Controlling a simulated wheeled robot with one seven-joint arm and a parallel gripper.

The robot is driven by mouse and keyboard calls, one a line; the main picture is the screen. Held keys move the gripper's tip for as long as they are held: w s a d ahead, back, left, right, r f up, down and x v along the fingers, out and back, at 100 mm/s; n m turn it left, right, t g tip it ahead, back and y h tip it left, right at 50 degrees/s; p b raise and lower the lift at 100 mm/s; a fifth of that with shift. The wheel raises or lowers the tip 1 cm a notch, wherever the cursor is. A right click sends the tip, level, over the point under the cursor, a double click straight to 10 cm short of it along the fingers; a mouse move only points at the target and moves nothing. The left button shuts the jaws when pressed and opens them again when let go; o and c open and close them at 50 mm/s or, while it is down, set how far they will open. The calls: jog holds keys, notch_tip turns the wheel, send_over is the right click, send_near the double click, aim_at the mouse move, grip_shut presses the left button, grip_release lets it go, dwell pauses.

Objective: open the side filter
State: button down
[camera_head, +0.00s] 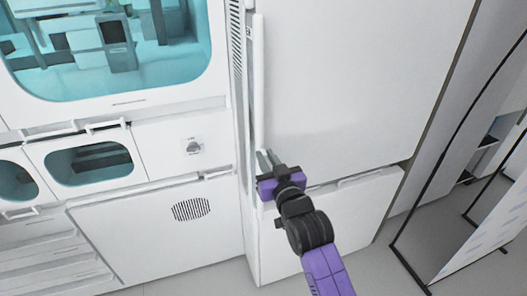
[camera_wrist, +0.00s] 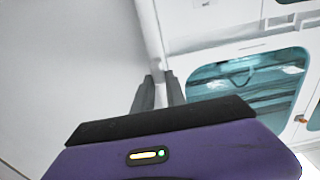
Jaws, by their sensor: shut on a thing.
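The side filter appears to be the tall white door (camera_head: 350,85) on the right part of the machine; it looks closed in the head view. A long white vertical handle (camera_head: 259,85) runs along its left edge. My gripper (camera_head: 266,160) is at the lower end of this handle, with its grey fingers shut on it. In the wrist view, my gripper's fingertips (camera_wrist: 161,86) sit on both sides of the white handle bar (camera_wrist: 150,35). The door's flat face (camera_wrist: 65,60) fills the left of that view. The exact contact is partly hidden by my gripper.
A cabinet with a large teal window (camera_head: 110,88) and smaller windowed hatches (camera_head: 95,163) stands left. A lower white drawer front (camera_head: 350,210) is below the door. A dark-framed stand (camera_head: 445,150) is at the right. Grey floor (camera_head: 350,270) shows in front.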

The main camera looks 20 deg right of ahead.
jog(key=s+p, duration=0.1)
jog(key=s, duration=0.8)
jog(key=shift+p, duration=0.4)
jog(key=c, duration=1.4)
grip_release()
jog(key=shift+o, duration=0.2)
jog(key=s+b, duration=0.1)
jog(key=s, duration=0.6)
jog(key=shift+s+b, duration=0.3)
jog(key=shift+s, duration=0.1)
